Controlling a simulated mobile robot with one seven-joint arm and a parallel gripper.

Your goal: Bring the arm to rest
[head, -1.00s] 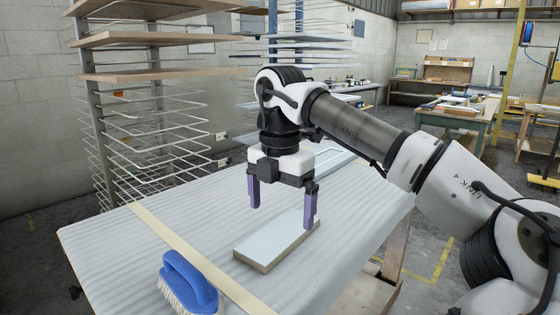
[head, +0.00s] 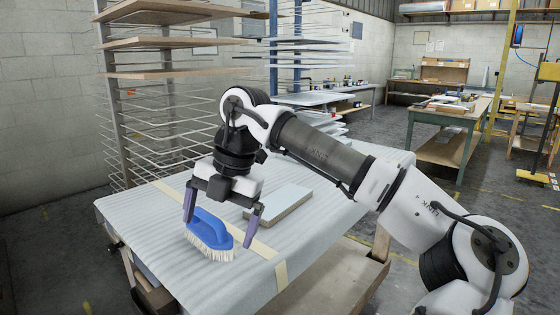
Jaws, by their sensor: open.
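My gripper (head: 219,231), with two purple fingers, is open in the head view. It hangs tilted at the front part of a padded cart (head: 150,215). In the picture its fingers lie on either side of a blue brush (head: 207,228) with white bristles. The brush rests on the padding, and part of its top is hidden behind the gripper. I cannot tell how far the fingers are above or in front of it.
A pale flat board (head: 288,208) lies on the cart behind my gripper, beside a tan strip (head: 281,275). A drying rack (head: 118,120) with wire shelves stands at the left. A green workbench (head: 440,120) stands at the back right. The floor right of the cart is open.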

